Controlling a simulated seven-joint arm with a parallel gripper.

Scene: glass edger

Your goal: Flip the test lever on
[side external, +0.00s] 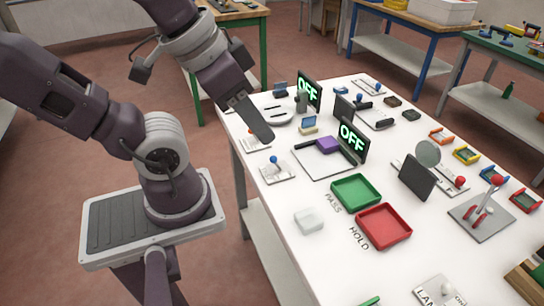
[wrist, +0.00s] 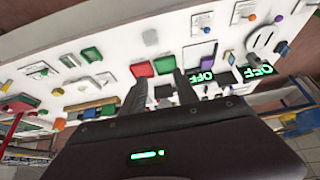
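Several small levers stand on plates on the white table, and I cannot tell which is the test lever. A blue-knobbed lever (side external: 274,161) is at the near left edge, another blue-knobbed lever (side external: 360,98) is at the back, and a red-knobbed lever (side external: 461,181) is at the right. A larger red-handled lever (side external: 496,182) stands on a grey plate. Two signs, a front one (side external: 353,140) and a back one (side external: 309,91), read OFF in green. My gripper (side external: 267,136) hangs above the table's left edge; in the wrist view its fingers (wrist: 160,82) are apart and empty.
A green tray (side external: 334,191) and a red tray (side external: 361,221) sit mid-table near PASS and HOLD labels. A white block (side external: 309,220) lies beside them. A dark upright panel (side external: 417,177) and coloured holders stand to the right. Bare tabletop lies at the front left.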

